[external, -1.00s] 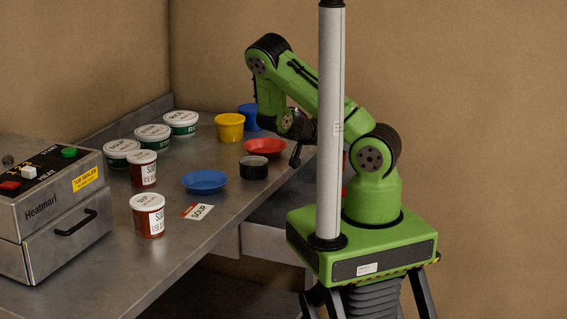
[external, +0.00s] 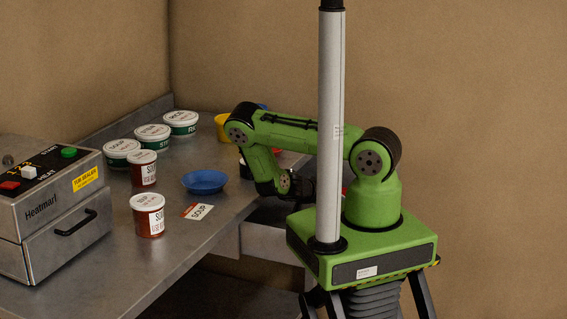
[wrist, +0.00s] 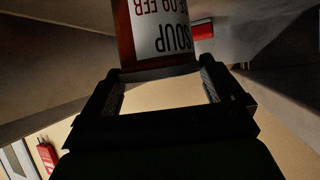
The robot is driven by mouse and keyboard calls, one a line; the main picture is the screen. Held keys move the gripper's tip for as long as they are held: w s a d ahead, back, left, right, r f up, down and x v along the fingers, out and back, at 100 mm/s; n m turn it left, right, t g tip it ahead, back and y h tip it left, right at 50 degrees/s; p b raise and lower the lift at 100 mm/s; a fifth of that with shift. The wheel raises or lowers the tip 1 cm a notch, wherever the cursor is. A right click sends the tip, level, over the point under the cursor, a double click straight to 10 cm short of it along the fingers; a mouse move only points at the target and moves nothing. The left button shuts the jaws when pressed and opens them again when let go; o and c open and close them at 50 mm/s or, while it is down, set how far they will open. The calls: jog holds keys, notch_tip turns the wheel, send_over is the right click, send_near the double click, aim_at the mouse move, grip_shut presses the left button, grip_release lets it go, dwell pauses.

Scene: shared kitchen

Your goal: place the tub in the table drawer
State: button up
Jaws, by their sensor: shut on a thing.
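My gripper (external: 304,188) is low at the right edge of the table, partly behind my column. In the wrist view my gripper (wrist: 162,78) is shut on a soup tub (wrist: 128,35) with a red body and a white label, which reads upside down there. The table drawer (external: 268,243) is a grey metal drawer under the table's right side. It appears pulled out, and my arm reaches over it. I cannot tell whether the tub touches the drawer.
A small red thing (wrist: 203,31) lies beyond the tub in the wrist view. On the table stand two other soup tubs (external: 148,215), a blue dish (external: 204,181), a soup card (external: 197,211), green-banded tubs (external: 181,122) and a yellow cup (external: 221,127). A heat sealer (external: 50,210) stands left.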

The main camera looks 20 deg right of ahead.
jog(key=shift+f, duration=0.1)
jog(key=o, duration=1)
jog(key=shift+c, duration=0.2)
jog(key=shift+s+a+r, duration=0.1)
jog(key=shift+a+r, duration=0.05)
jog(key=shift+r, duration=0.1)
jog(key=v, duration=1.2)
jog(key=s+d+r+n+y, duration=0.1)
jog(key=s+r+n+y, duration=0.4)
jog(key=r, duration=0.9)
jog(key=s+d+r+n+y, duration=0.2)
jog(key=s+r+n+y, duration=0.3)
jog(key=s+r, duration=0.5)
notch_tip(320, 180, up, 4)
jog(key=shift+s+r+n+g, duration=0.15)
jog(key=shift+s+n+g, duration=0.2)
jog(key=shift+n, duration=0.55)
